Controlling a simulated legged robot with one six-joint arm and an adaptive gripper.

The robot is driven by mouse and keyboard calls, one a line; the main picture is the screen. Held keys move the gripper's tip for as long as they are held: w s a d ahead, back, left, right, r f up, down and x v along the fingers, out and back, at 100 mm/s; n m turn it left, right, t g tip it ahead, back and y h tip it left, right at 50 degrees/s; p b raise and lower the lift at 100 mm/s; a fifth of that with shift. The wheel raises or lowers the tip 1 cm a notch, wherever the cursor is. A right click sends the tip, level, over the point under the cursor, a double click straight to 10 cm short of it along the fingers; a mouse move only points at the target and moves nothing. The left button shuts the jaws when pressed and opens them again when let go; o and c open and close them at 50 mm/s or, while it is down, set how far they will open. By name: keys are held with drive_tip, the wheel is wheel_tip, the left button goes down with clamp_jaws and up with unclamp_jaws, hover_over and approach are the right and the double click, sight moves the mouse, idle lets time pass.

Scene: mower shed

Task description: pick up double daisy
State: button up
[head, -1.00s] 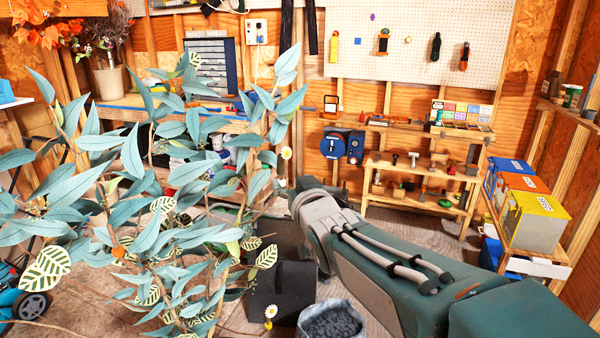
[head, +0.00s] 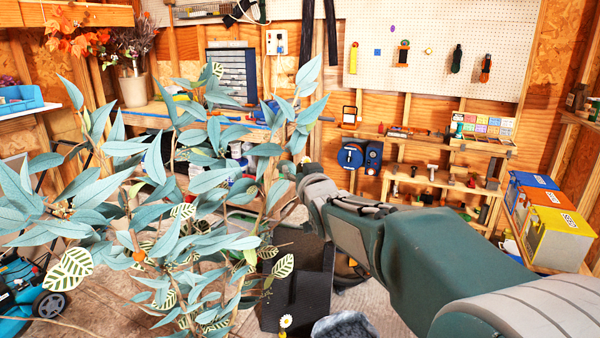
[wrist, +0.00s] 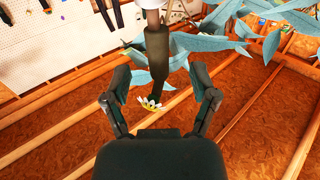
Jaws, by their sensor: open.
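A small daisy with white petals and a yellow middle (wrist: 150,103) shows in the wrist view between my gripper's fingers, close above the palm. A thick dark stem-like piece runs up from it. I cannot tell whether a finger touches the flower. My gripper (wrist: 160,74) is open, one finger on each side. In the head view my gripper (head: 298,172) is at the right edge of the leafy plant, partly hidden by my own arm. Another white and yellow daisy (head: 285,322) stands low at the bottom of the head view, well below the gripper.
A tall plant with blue-green leaves (head: 190,225) fills the left and crowds the gripper. A black box-like thing (head: 300,285) stands below. A workbench (head: 165,108) is behind, a low shelf (head: 440,180) at back right, and bright boxes (head: 555,235) at far right.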

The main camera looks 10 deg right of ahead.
drive_tip(key=shift+w, duration=0.45)
drive_tip(key=shift+c, duration=0.2)
drive_tip(key=c, duration=0.8)
